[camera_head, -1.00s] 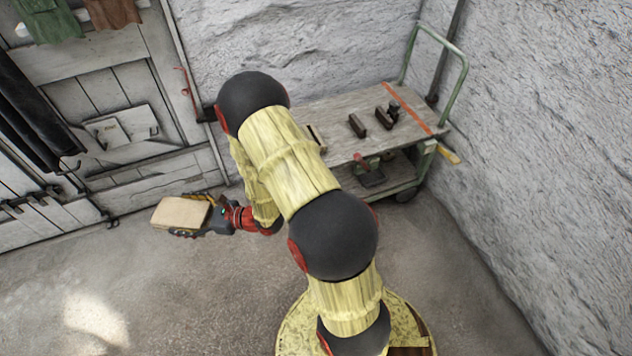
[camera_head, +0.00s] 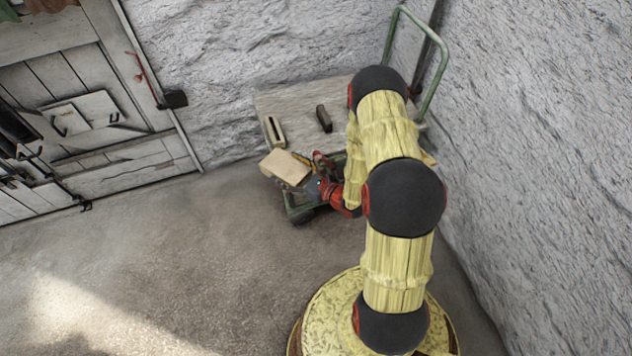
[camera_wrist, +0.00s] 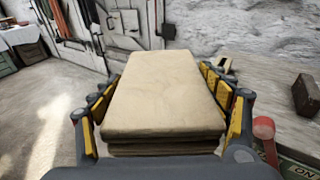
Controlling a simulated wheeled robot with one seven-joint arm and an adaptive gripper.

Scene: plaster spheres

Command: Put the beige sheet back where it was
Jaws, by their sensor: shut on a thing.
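The beige sheet (camera_head: 285,168), a folded flat stack, is held in my gripper (camera_head: 292,172). In the wrist view the folded sheet (camera_wrist: 165,95) lies between the two yellow-padded fingers, which press on its left and right sides. In the head view the sheet is at the front left edge of the grey wooden cart top (camera_head: 300,98), and appears raised in front of it. Whether it touches the cart cannot be told.
On the cart stand a dark block (camera_head: 323,118) and a pale slotted block (camera_head: 274,131). The cart's green handle (camera_head: 425,50) rises at the back right, by the rough wall. A white plank door (camera_head: 80,100) is at left. The floor at front left is clear.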

